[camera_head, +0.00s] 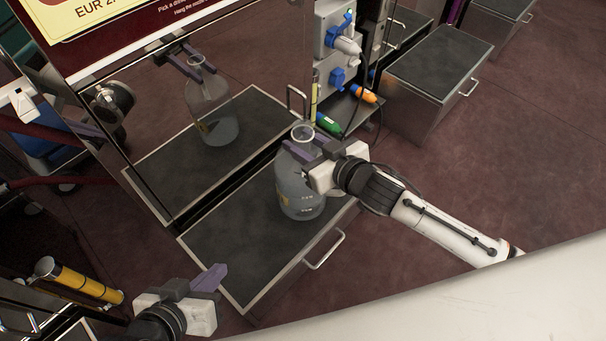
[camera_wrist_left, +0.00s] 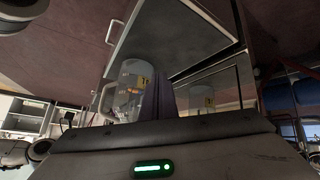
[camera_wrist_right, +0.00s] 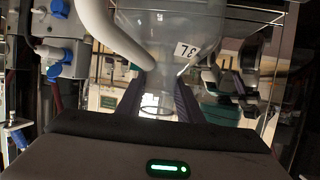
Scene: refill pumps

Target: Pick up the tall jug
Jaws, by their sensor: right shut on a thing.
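The tall jug (camera_head: 298,192) is clear, with a narrow neck, a round mouth and dark markings. It is upright over the dark-topped platform (camera_head: 215,238); I cannot tell whether its base touches it. My right gripper (camera_head: 305,148) is shut on the jug just below the mouth. In the right wrist view the jug (camera_wrist_right: 165,30) sits between the two purple fingers, with "3L" on its side. My left gripper (camera_head: 212,278) is low at the left, apart from the jug, its fingers together and empty. The jug also shows in the left wrist view (camera_wrist_left: 127,82).
A glossy panel (camera_head: 165,110) behind the platform mirrors the jug and platform. Blue connectors (camera_head: 338,76) and green (camera_head: 328,124) and orange (camera_head: 364,93) nozzles are on the unit right of it. Another dark-topped box (camera_head: 435,68) stands at the upper right. A yellow cylinder (camera_head: 85,283) is lower left.

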